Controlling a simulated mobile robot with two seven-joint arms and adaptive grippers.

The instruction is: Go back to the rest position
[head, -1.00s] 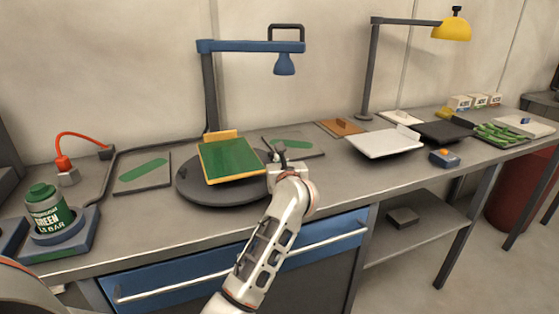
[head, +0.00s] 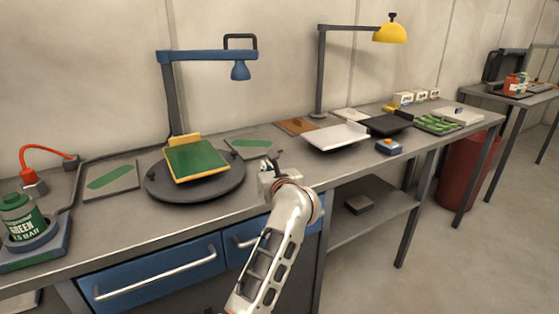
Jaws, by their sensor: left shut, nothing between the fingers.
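My left gripper (head: 274,161) is in the middle of the head view, above the front part of the workbench (head: 110,235). Its fingers are shut with nothing between them. It is just right of the dark round turntable (head: 160,190), on which a green panel with a yellow-orange frame (head: 196,158) rests tilted. The gripper appears apart from the panel. My right gripper is not in view.
A blue lamp (head: 207,57) stands behind the turntable. A green can (head: 20,215) sits in a holder at left. A white tray (head: 337,136), a blue box with an orange button (head: 389,146) and a yellow lamp (head: 389,33) are to the right. Floor is open at right.

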